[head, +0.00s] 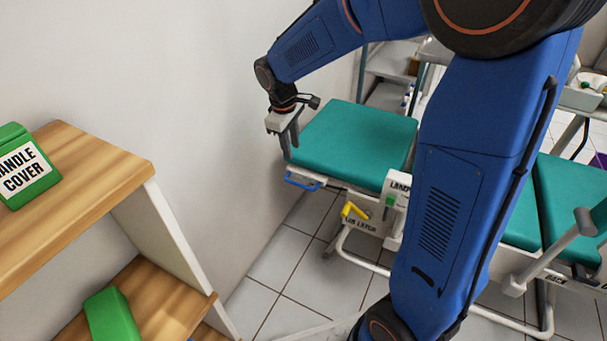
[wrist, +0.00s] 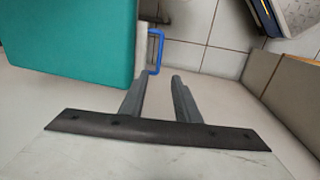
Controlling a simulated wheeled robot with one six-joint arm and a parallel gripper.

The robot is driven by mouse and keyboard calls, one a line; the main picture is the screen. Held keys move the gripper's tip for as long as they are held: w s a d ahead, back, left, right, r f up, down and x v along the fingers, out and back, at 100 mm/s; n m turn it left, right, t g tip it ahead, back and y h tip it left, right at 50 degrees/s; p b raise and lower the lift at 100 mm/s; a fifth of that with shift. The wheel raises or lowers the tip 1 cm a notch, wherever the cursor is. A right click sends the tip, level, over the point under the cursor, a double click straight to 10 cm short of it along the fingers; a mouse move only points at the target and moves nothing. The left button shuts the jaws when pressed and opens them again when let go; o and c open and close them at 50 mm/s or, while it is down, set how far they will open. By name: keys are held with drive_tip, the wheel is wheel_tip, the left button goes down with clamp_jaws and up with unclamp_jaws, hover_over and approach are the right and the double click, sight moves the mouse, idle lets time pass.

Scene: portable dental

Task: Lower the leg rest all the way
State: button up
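The leg rest (head: 355,140) is a teal pad at the end of the dental chair, and it looks about level in the head view. Its teal edge also fills the upper left of the wrist view (wrist: 70,50). A blue handle (head: 302,182) sticks out under its near left corner. In the wrist view the blue handle (wrist: 160,50) lies just beyond my fingertips. My gripper (head: 289,150) is beside the pad's left corner, fingers pointing down. In the wrist view its fingers (wrist: 158,78) are apart with nothing between them. A yellow lever (head: 353,211) sits by a leg latch label.
A wooden shelf (head: 85,165) with green boxes, one marked "handle cover" (head: 25,172), stands at the left. The white wall (head: 180,70) is close to my gripper. A white side panel (head: 394,200) carries a green part. Tiled floor (head: 285,265) is clear between shelf and chair.

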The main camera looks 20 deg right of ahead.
sight(297, 185)
drive_tip(key=f, duration=0.5)
drive_tip(key=w+d+f, duration=0.1)
drive_tip(key=f, duration=0.5)
drive_tip(key=w+d+f, duration=0.1)
drive_tip(key=f, duration=0.5)
drive_tip(key=shift+w+d+f, duration=0.15)
drive_tip(key=shift+w, duration=0.1)
clamp_jaws()
